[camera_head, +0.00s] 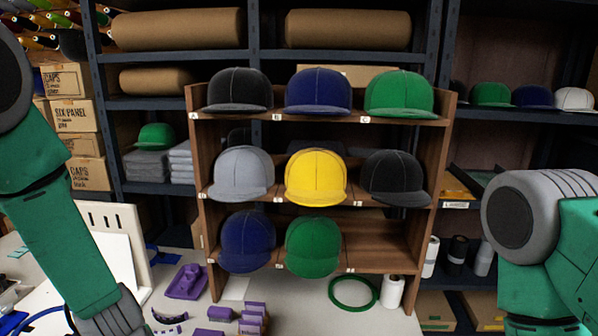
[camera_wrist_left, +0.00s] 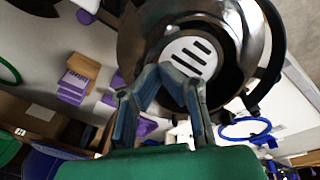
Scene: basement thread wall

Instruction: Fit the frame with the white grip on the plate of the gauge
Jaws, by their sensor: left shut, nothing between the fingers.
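In the left wrist view a round, shiny dark metal body (camera_wrist_left: 140,28) with a pale slotted plate (camera_wrist_left: 190,56) fills the upper middle. I cannot tell for sure whether it is the gauge or a frame. A dark curved band runs along its right side. No white grip can be made out clearly. My left gripper (camera_wrist_left: 163,72) is shut and empty, its fingertips in front of this body; contact cannot be told. In the head view my left arm comes down at the left and its gripper is cut off by the bottom edge. My right gripper is out of view below its arm.
A wooden rack (camera_head: 435,150) of coloured caps stands at the back of the pale table (camera_head: 300,310). A white slotted panel (camera_head: 133,225) stands left. A blue ring (camera_wrist_left: 222,131) lies nearby.

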